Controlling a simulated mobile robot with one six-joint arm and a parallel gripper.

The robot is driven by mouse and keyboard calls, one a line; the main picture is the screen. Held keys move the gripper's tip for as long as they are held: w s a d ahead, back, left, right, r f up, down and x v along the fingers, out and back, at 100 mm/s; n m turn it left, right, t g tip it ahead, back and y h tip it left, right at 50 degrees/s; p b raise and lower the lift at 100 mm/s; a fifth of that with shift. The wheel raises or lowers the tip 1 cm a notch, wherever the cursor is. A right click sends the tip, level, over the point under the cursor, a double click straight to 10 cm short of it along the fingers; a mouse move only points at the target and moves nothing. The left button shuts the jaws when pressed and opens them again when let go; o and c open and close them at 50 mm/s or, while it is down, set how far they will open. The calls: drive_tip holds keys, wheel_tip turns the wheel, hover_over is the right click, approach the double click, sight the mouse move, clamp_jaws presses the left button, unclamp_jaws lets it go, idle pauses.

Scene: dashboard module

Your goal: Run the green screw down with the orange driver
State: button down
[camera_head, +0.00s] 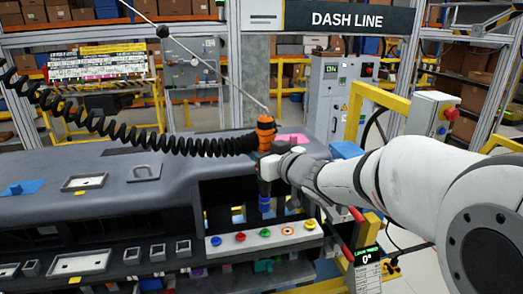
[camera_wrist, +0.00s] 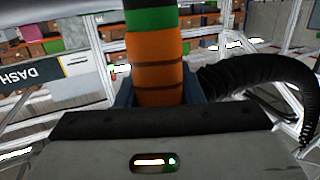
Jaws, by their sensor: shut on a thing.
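My gripper (camera_head: 268,168) is shut around the orange driver (camera_head: 265,130), which stands upright over the front of the dashboard. In the wrist view the driver's orange body (camera_wrist: 158,65), with a green band at its top, sits between the blue jaw pads. Below my gripper, the driver's lower end (camera_head: 265,203) is blue and points down at the white strip (camera_head: 226,245). The green screw (camera_head: 265,232) stands in this strip, almost directly under the driver in the picture. A small gap shows between them; the exact depth offset cannot be told.
Beside the green screw stand a blue screw (camera_head: 216,241), red screws (camera_head: 240,236) and an orange-ringed hole (camera_head: 288,230). A coiled black hose (camera_head: 130,135) runs left from the driver. The grey dashboard (camera_head: 130,185) fills the left; a small display (camera_head: 366,257) stands right.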

sight(261, 184)
drive_tip(key=shift+f+b, duration=2.65)
drive_tip(key=shift+f, duration=0.7)
drive_tip(key=shift+f+b, duration=0.8)
drive_tip(key=shift+f, duration=0.55)
idle(2.6)
